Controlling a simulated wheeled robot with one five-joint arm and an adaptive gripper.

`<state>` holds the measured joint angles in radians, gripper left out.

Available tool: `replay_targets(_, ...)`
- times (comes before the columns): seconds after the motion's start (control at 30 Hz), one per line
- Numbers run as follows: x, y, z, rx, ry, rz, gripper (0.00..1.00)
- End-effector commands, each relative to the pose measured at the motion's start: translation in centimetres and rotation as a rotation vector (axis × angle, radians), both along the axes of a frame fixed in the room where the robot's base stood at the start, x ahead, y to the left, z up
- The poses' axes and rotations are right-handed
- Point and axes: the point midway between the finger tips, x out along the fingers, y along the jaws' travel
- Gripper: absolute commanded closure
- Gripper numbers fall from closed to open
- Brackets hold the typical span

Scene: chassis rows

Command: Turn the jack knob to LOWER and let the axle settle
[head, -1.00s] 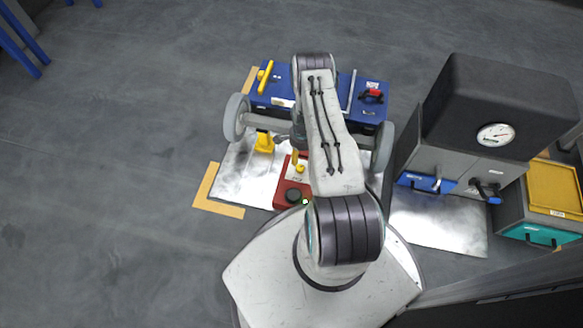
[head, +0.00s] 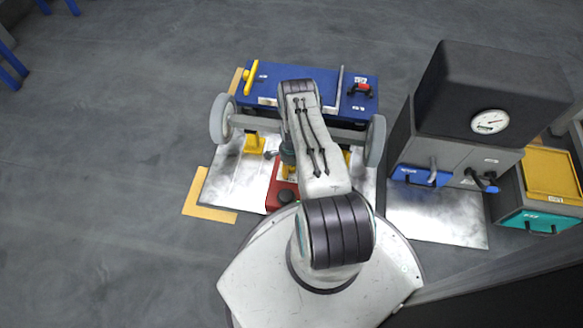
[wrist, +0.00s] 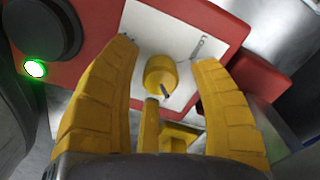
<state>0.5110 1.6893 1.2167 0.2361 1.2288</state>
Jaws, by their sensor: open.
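The jack knob (wrist: 160,74) is a round yellow knob on a white plate (wrist: 160,28) of the red jack box (wrist: 95,15). A dark pointer mark on it points down and slightly right in the wrist view. My gripper (wrist: 166,55) is open, with one yellow finger on each side of the knob and visible gaps; contact is not seen. The plate's lettering is unreadable. In the head view the red box (head: 276,196) shows beside my arm, which hides the knob. The grey axle (head: 258,124) with a wheel at each end spans above yellow supports (head: 254,143).
A green lamp (wrist: 36,69) glows beside a round black part (wrist: 45,25) on the red box. A blue chassis bench (head: 320,92) stands behind the axle. At right are a grey cabinet with a gauge (head: 489,121) and a yellow-topped bin (head: 550,172). Open floor lies left.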

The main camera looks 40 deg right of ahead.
Motion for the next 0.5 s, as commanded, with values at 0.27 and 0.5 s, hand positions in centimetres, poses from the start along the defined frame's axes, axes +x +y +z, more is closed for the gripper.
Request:
replay_targets(0.27,0.01,0.0,-0.01,0.0,0.0,0.0,0.42)
replay_targets(0.5,0.02,0.0,0.01,0.0,0.0,0.0,0.64)
